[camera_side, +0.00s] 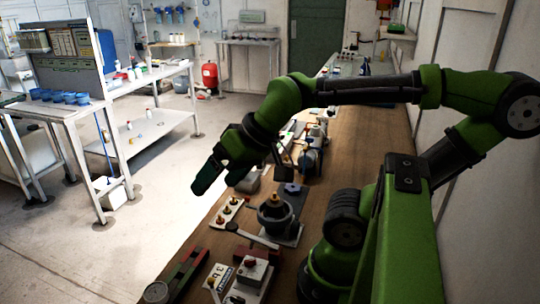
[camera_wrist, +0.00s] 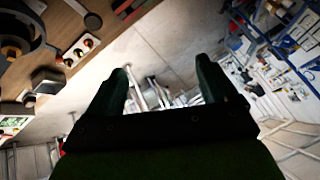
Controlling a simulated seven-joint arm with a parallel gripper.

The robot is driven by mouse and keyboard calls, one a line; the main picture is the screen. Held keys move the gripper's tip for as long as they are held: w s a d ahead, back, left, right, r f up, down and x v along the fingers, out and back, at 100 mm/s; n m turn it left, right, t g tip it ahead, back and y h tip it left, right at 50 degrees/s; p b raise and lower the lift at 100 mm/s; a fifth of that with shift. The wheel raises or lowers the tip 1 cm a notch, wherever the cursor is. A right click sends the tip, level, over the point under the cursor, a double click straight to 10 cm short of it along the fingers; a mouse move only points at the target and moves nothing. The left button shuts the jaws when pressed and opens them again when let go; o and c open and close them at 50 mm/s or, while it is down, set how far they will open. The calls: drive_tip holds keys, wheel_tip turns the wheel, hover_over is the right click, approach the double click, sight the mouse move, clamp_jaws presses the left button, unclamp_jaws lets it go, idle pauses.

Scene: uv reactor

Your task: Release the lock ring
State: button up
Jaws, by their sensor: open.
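A dark round ring (camera_side: 275,215) sits around a brass-topped part on a grey base plate on the wooden bench. I take it for the lock ring, but cannot be certain. A dark curved ring shape (camera_wrist: 38,30) also shows at the top left of the wrist view, cut off by the frame edge. My gripper (camera_side: 218,180) is above and left of the ring in the side view, in the air and apart from it. In the wrist view my gripper (camera_wrist: 164,82) has its two green fingers spread, with nothing between them.
A white strip with several coloured knobs (camera_side: 228,211) lies left of the ring. A lever with a dark round knob (camera_side: 232,226) is in front of it. White button boxes (camera_side: 253,270) stand at the bench's near end. The floor (camera_side: 150,235) left of the bench is open.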

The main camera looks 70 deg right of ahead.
drive_tip(key=shift+d, duration=0.15)
drive_tip(key=shift+c, duration=1.2)
drive_tip(key=d, duration=0.1)
drive_tip(key=w+d+m, duration=0.1)
drive_tip(key=w+d+f, duration=0.1)
drive_tip(key=shift+d+g+h, duration=0.1)
drive_tip(key=shift+g+h, duration=0.3)
drive_tip(key=c, duration=0.5)
drive_tip(key=d+g, duration=0.1)
drive_tip(key=d, duration=0.1)
drive_tip(key=w+d, duration=0.1)
drive_tip(key=d, duration=0.1)
drive_tip(key=d+m+g+h, duration=0.1)
drive_tip(key=d, duration=0.1)
drive_tip(key=shift+w+d+g, duration=0.2)
drive_tip(key=shift+w+g, duration=0.1)
drive_tip(key=shift+w, duration=0.05)
drive_tip(key=shift+c, duration=0.5)
drive_tip(key=n+g, duration=0.2)
drive_tip(key=g, duration=0.2)
hover_over(247, 197)
drive_tip(key=shift+m, duration=0.3)
wheel_tip(247, 197, down, 15)
drive_tip(key=shift+d+f, duration=0.1)
drive_tip(key=shift+c, duration=0.2)
clamp_jaws()
